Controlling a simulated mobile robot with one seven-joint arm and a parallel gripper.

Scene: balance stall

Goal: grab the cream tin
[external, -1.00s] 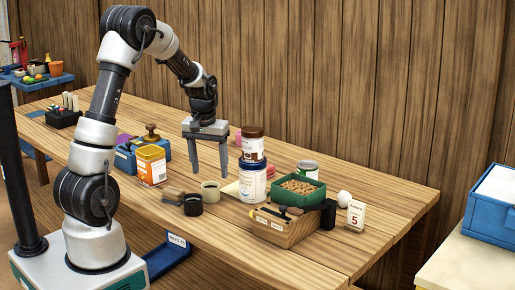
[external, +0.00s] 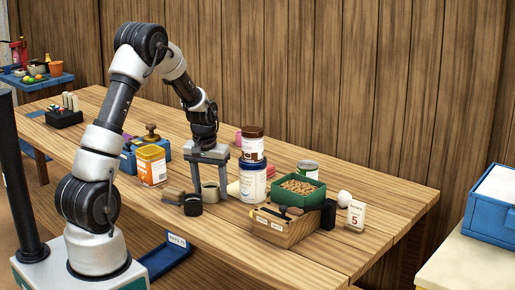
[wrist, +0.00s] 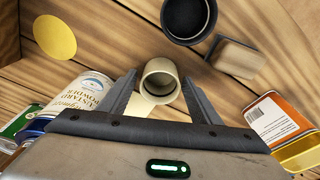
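The small cream tin (external: 210,191) stands upright and open-topped on the wooden table. In the wrist view the cream tin (wrist: 160,78) sits between my two fingers, its round opening facing the camera. My gripper (external: 210,196) points down over it with one finger on each side. In the wrist view my gripper (wrist: 159,77) is open, with the fingers spread wider than the tin. A small gap shows at the right finger; whether the left finger touches the tin is hard to tell.
A black cup (external: 193,205) with a brown block beside it stands close in front of the tin. A white-labelled tin (external: 252,183) with a brown-lidded jar (external: 252,145) above it stands to the right. An orange tin (external: 151,166) is at left, and a wooden crate (external: 283,230) at front right.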

